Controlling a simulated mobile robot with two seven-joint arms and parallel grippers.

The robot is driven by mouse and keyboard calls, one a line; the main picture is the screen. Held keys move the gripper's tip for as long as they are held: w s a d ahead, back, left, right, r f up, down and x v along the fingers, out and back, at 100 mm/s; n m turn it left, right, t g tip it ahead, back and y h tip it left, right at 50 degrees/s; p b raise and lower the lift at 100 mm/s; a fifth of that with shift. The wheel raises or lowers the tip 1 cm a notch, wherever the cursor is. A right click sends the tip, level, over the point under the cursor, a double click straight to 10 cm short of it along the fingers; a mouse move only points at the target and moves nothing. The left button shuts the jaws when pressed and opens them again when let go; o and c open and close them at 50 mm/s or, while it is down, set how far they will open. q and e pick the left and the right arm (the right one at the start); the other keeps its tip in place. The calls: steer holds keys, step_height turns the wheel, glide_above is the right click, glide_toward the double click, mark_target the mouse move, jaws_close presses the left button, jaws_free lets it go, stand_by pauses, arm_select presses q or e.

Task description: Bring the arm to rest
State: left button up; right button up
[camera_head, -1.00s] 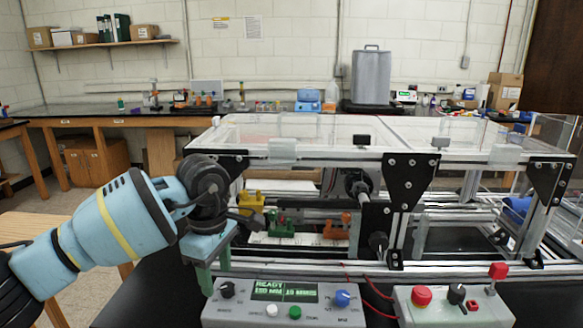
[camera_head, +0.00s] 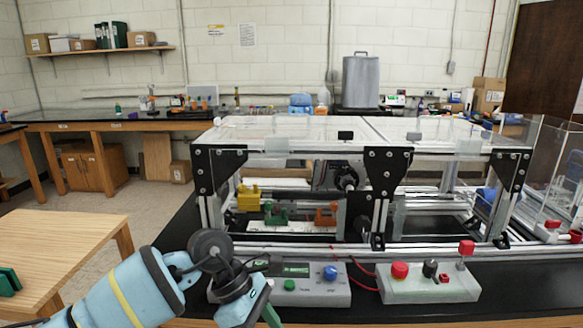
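My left arm comes in from the lower left, and its gripper (camera_head: 262,312) is at the bottom of the head view, in front of the left control box (camera_head: 325,292). The fingers point down and to the right and run out of the picture. I cannot tell whether they are open or shut. The wrist covers the left part of the control box. My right gripper is not in view.
The extrusion frame (camera_head: 380,210) stands on the black bench behind the control boxes. A second control box (camera_head: 425,286) with red knobs sits to the right. A wooden table (camera_head: 60,250) is at the left. Open floor lies beyond it.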

arm_select(q)
steer(key=s+d+r+n+g+h, duration=0.1)
steer(key=s+d+n+h, duration=0.7)
steer(key=d+h, duration=0.25)
steer(key=s+a+f+m+t+y+p, duration=0.1)
steer(key=a+f+m+t+y, duration=0.3)
steer(key=a+f+m+t, duration=0.95)
steer(key=s+a+f+m+t+y, duration=0.1)
steer(key=a+f+m+t+y, duration=0.35)
steer(key=m, duration=1.85)
steer(key=s+a+f+n+g+y, duration=0.2)
steer(key=s+a+f+n+y, duration=0.1)
steer(key=s, duration=0.7)
steer(key=s+a+f+n+g+y, duration=0.3)
steer(key=s+a+f+n, duration=0.3)
steer(key=s+f+n, duration=0.2)
steer(key=shift+s+f+p, duration=0.35)
steer(key=shift+s+f, duration=0.15)
steer(key=shift+s, duration=0.35)
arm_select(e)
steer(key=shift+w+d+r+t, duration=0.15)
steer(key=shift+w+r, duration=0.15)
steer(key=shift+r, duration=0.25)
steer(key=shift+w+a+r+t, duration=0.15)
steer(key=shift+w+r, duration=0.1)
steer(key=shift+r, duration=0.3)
